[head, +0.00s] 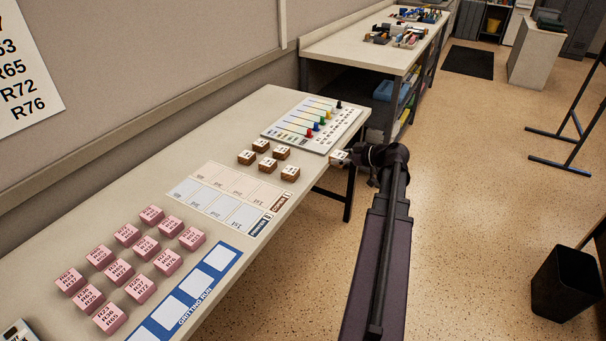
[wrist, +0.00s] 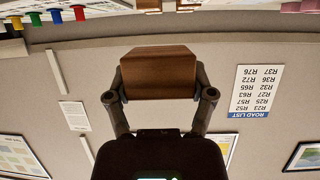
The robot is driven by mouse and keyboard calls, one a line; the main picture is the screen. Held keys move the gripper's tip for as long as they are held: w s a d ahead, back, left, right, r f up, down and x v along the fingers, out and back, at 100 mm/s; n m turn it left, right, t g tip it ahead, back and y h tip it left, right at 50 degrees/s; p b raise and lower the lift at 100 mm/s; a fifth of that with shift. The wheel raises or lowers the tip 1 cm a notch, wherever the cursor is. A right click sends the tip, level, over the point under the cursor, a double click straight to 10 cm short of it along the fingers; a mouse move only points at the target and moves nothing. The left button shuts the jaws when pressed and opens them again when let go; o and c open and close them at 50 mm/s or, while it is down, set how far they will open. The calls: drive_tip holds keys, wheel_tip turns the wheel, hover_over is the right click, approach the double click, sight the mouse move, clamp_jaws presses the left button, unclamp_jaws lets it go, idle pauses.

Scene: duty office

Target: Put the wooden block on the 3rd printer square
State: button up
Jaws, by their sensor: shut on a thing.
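My gripper (head: 350,158) is shut on a wooden block (head: 339,158) with a white top label. It holds the block just off the table's right edge. In the wrist view the brown block (wrist: 158,73) sits between both fingers. The printer strip (head: 262,227), with a dark end label, lies flat on the table, left of and nearer than my gripper. Its row of pale bluish squares (head: 222,208) looks empty. Several other wooden blocks (head: 267,164) stand between the strip and the board with coloured pegs.
A beige strip (head: 238,184) adjoins the printer strip. The peg board (head: 312,124) lies behind the wooden blocks. Several pink blocks (head: 145,248) and the blue gritting run strip (head: 195,290) occupy the near table (head: 218,152). A black bin (head: 566,284) stands on the floor at right.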

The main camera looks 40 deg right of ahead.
drive_tip(key=shift+a+f+b, duration=0.2)
drive_tip(key=shift+f+b, duration=1.05)
drive_tip(key=shift+f, duration=0.6)
drive_tip(key=shift+w, duration=0.1)
drive_tip(key=b, duration=0.1)
hover_over(303, 163)
drive_tip(key=s, duration=0.3)
drive_tip(key=shift+w+d+f, duration=0.1)
drive_tip(key=shift+d+f, duration=0.05)
drive_tip(key=shift+f, duration=0.45)
drive_tip(key=shift+w, duration=0.5)
drive_tip(key=shift+w+f+b, duration=0.85)
drive_tip(key=shift+f+b, duration=0.05)
drive_tip(key=shift+b, duration=0.1)
drive_tip(key=shift+f+b, duration=0.8)
drive_tip(key=shift+f, duration=0.2)
drive_tip(key=o, duration=1.1)
